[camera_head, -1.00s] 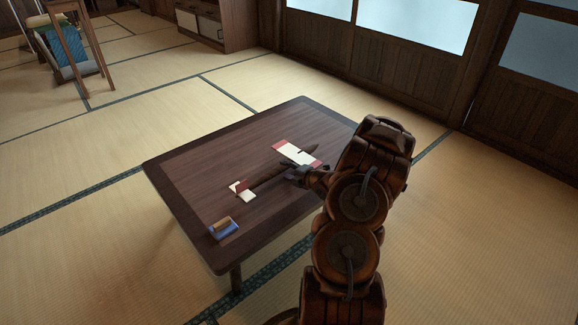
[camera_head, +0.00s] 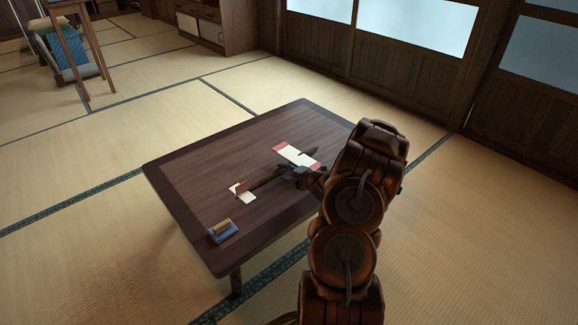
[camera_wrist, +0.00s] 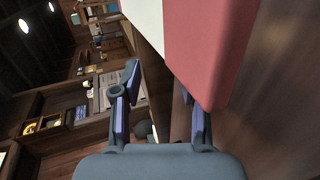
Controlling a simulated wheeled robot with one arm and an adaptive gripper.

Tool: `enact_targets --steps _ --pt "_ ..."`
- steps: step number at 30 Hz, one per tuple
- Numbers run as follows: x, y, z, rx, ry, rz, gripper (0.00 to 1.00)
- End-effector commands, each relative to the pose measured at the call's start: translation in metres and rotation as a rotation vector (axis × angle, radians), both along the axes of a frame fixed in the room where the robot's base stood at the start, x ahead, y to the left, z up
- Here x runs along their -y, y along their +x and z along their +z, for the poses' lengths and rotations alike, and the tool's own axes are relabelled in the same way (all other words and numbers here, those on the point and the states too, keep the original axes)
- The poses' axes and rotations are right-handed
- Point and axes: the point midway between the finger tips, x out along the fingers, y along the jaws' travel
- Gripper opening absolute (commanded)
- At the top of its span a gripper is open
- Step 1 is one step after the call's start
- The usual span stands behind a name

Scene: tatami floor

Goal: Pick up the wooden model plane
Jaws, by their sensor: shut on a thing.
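The wooden model plane (camera_head: 264,182) is at the right part of the low dark table (camera_head: 200,175). It has a dark brown body, a white wing with red ends (camera_head: 296,156) and a red and white tail. My gripper (camera_head: 300,175) reaches in from the right and is shut on the plane's body, close behind the wing. In the wrist view a red and white part of the plane (camera_wrist: 205,45) fills the top centre, close to the fingers (camera_wrist: 165,108). The held spot is mostly hidden. I cannot tell whether the plane is clear of the tabletop.
A small blue and brown object (camera_head: 222,230) sits near the table's front corner. The table's left half is clear. Tatami surrounds the table. A wooden stand (camera_head: 72,50) is at the far left, a cabinet (camera_head: 212,25) at the back.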

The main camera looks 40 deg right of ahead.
Motion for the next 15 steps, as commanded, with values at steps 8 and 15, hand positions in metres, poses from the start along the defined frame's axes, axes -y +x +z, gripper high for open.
enact_targets --steps 8,15 --pt "0.0 0.0 0.008 0.001 -0.001 -0.001 0.0" --pt "0.0 -0.001 0.044 0.002 -0.003 -0.001 0.0"
